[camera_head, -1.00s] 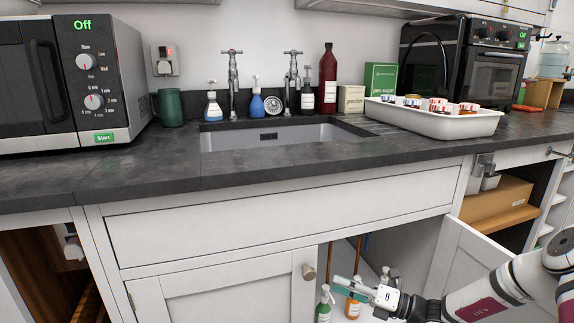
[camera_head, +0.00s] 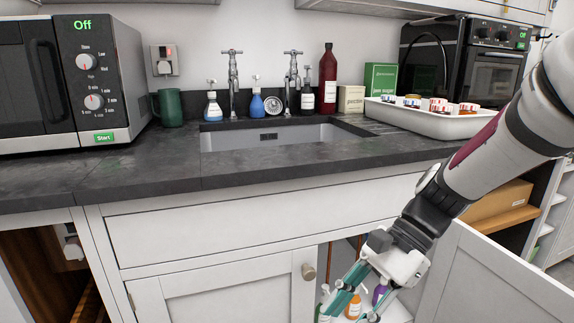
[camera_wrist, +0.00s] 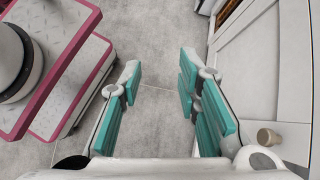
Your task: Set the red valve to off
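No red valve can be made out in either view. The cupboard under the sink is open at its right half, and its inside is mostly hidden by my arm and gripper. A reddish pipe (camera_head: 330,258) shows inside. My gripper (camera_head: 346,310) is in front of the opening, pointing down and slightly left, with teal finger pads spread apart. In the wrist view my gripper (camera_wrist: 158,75) is open and empty, with only grey floor between its fingers. The white cupboard front with a round knob (camera_wrist: 268,137) lies to the right of the fingers there.
The right cupboard door (camera_head: 495,278) stands open towards me. The left door (camera_head: 225,300) is shut, with a wooden knob (camera_head: 308,271). An orange bottle (camera_head: 354,306) and a purple one (camera_head: 380,292) stand inside. The sink (camera_head: 270,137) and worktop (camera_head: 120,178) are above.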

